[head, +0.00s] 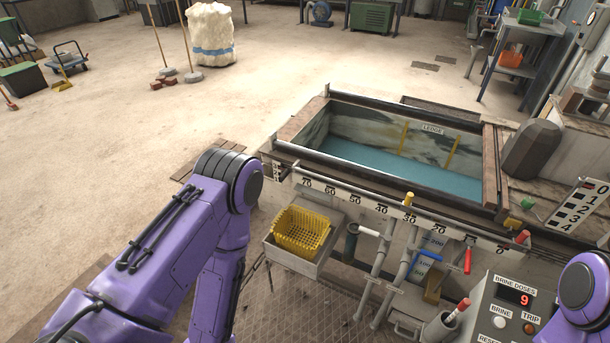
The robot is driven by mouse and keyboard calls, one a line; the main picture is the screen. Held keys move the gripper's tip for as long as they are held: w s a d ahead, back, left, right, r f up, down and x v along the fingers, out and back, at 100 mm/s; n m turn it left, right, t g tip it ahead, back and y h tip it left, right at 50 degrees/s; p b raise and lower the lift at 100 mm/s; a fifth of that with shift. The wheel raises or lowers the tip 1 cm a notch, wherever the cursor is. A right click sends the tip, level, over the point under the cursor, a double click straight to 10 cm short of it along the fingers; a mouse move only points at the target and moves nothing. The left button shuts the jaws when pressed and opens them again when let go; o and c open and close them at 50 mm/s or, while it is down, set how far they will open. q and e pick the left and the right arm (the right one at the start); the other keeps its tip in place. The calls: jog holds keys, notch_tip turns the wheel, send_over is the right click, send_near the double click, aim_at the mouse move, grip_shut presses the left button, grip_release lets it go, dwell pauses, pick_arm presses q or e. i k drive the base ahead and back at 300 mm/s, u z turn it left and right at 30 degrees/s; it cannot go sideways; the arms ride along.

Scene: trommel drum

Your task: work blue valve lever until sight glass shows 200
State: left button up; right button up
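The blue valve lever (431,255) sits on the pipework at the front of the tank, tilted slightly, next to the sight glass. The sight glass (432,242) is a small upright gauge with a 200 mark near its top and lower marks beneath. It is partly covered by pipes and the lever, and I cannot make out its liquid level. My purple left arm comes in from the left and bends down out of the frame. My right arm shows only at the right edge. Neither gripper is in view.
The tank (390,158) holds blue-green liquid. A red lever (467,260) and a white-handled lever (369,231) flank the blue one. A control box (513,312) reads 9 under BRINE DOSES. A yellow basket (301,231) sits left of the pipes. Open floor lies left.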

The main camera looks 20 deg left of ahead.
aim_at(431, 255)
jog(key=u, duration=0.55)
jog(key=k, duration=1.3)
jog(key=z, duration=0.15)
jog(key=i, duration=0.65)
jog(key=z, duration=0.75)
jog(key=i, duration=0.9)
jog(key=u, duration=0.2)
